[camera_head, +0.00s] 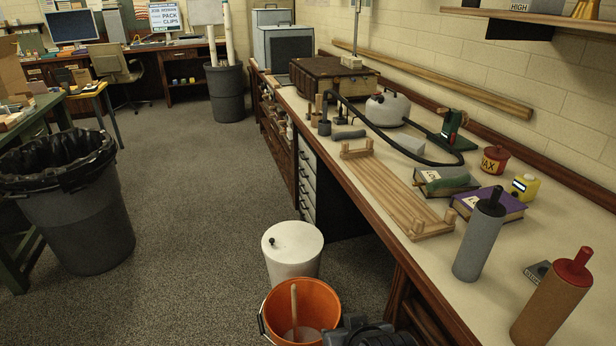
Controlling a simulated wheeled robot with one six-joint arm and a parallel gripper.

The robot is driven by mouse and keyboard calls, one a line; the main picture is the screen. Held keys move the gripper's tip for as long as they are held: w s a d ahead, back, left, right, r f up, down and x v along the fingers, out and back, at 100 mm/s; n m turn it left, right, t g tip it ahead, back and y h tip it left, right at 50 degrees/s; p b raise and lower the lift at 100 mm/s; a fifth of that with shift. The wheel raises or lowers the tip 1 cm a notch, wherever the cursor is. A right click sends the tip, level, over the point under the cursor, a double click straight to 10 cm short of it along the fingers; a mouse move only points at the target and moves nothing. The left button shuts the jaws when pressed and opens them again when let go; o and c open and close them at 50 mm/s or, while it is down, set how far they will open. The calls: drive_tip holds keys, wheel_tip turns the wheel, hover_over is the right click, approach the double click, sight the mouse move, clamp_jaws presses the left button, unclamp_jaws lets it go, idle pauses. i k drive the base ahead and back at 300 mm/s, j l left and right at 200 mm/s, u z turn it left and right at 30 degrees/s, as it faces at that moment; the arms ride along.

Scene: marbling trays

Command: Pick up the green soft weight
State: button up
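A dark mechanical part of mine (372,333) shows at the bottom edge, beside the orange bucket. It is cut off by the frame, and I cannot make out fingertips or whether they are open. It is well below and left of the green weight, not touching it.
A purple book (490,203), yellow device (525,187), red wax pot (494,159) and black hose (400,150) surround the weight. A grey roller (479,241) and brown roller (552,303) stand nearer. An orange bucket (300,311) and white bin (292,252) stand on the floor.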

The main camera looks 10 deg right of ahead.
sight(439, 184)
drive_tip(key=i+j+z, duration=0.2)
drive_tip(key=z, duration=0.25)
drive_tip(key=i+j+z, duration=0.65)
drive_tip(key=z, duration=0.2)
drive_tip(key=j, duration=0.05)
